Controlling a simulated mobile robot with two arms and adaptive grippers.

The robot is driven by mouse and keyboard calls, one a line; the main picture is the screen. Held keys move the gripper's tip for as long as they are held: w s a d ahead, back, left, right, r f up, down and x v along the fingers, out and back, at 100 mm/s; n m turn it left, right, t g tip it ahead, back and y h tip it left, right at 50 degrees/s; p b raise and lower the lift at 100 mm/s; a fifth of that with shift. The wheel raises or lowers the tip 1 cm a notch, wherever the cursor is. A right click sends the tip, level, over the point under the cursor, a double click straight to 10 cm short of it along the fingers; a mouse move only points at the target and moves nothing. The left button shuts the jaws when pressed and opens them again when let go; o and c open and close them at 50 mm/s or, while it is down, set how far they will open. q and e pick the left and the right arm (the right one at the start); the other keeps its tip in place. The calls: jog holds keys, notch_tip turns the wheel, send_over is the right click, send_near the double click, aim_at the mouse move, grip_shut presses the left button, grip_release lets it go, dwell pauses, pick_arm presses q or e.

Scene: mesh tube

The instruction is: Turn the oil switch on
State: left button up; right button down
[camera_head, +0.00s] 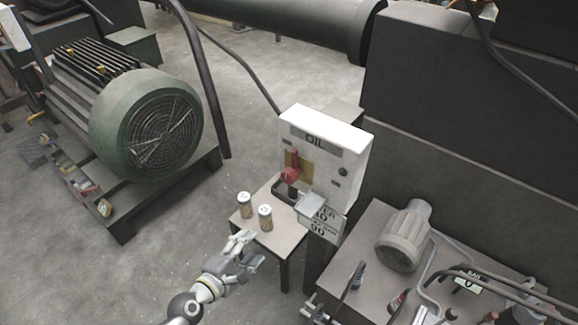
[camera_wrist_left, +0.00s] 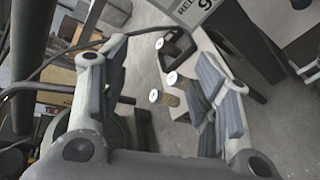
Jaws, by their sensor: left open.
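The oil switch is a white box (camera_head: 352,152) labelled OIL, with a red handle (camera_head: 291,172) on a yellow plate at its left side. My left gripper (camera_head: 245,245) is open and empty, below and to the left of the box and apart from the handle. Its fingers (camera_wrist_left: 160,95) show wide apart in the left wrist view, with nothing between them in their grasp. The red handle does not show in the left wrist view. My right gripper cannot be made out with certainty.
Two small jars (camera_head: 265,217) with white lids stand on a small table (camera_head: 283,240) beyond my left gripper. A grey motor (camera_head: 404,240) sits on a bench at the right. A green motor (camera_head: 150,125) stands at the left. Floor between is open.

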aim_at(285, 180)
pick_arm(q)
jog(key=d+r+n+t+h+p, duration=0.1)
jog(key=d+r+n+h, duration=0.1)
jog(key=r, duration=0.7)
jog(key=d+r+n+t+h+p, duration=0.1)
jog(key=d+r+n+h, duration=0.1)
jog(key=r, duration=0.8)
jog(key=x, duration=0.6)
jog(key=p+x, duration=0.1)
jog(key=x, duration=0.2)
jog(key=shift+w+f, duration=0.25)
jog(key=shift+f, duration=0.05)
jog(key=shift+x, duration=0.85)
jog(key=shift+s, duration=0.1)
jog(key=c, duration=1.1)
jog(key=shift+o, duration=0.2)
jog(key=shift+f, duration=0.1)
